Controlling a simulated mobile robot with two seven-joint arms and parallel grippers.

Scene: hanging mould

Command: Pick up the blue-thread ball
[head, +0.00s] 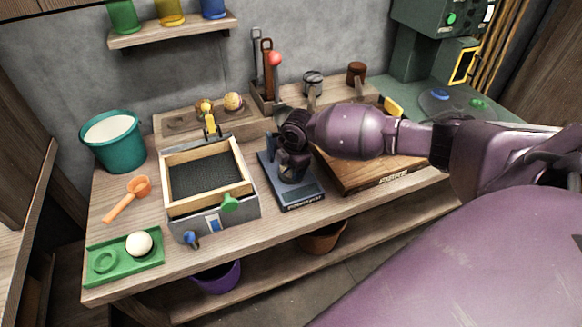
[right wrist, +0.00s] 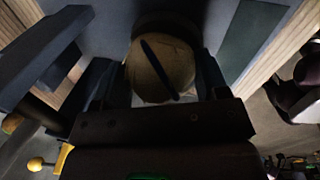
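The blue-thread ball (right wrist: 160,70), tan with a dark blue line across it, shows in the right wrist view between the fingers of my right gripper (right wrist: 165,82). The fingers lie close along both its sides; I cannot tell whether they press on it. In the head view my right gripper (head: 290,168) points down over a dark blue stand (head: 303,192) and hides the ball. My left gripper is not in view.
A green tray (head: 148,274) with a cream ball (head: 139,244) is at front left. A teal bucket (head: 118,150) stands behind.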

